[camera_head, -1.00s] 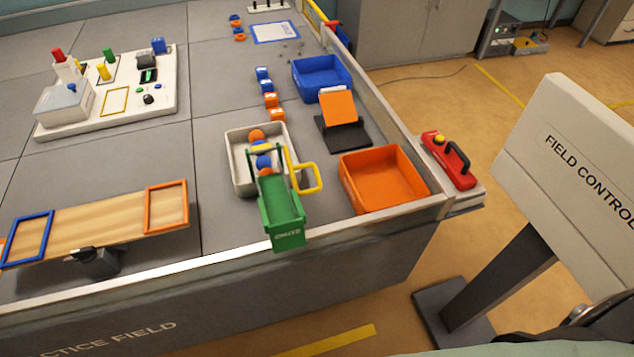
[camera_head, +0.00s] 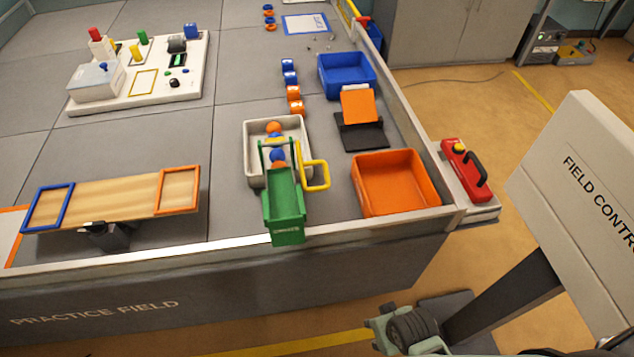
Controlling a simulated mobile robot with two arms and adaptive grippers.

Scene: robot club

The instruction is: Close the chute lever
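The green chute (camera_head: 284,208) stands at the front edge of the field and slopes toward me. Its yellow loop-shaped lever (camera_head: 325,176) sticks out to the right at the chute's upper end. Orange and blue balls lie at the chute's upper end, in front of and over a white bin (camera_head: 251,150). My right gripper (camera_head: 385,330) shows only in part at the bottom edge, below and in front of the field wall, well apart from the lever. Its fingers are not clear enough to judge their opening. My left gripper is out of view.
An orange bin (camera_head: 432,190) stands right of the lever, with a black stand holding an orange plate (camera_head: 359,105) behind it. The field's front wall (camera_head: 130,262) runs between my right arm and the chute. The field control sign (camera_head: 575,190) stands close at the right.

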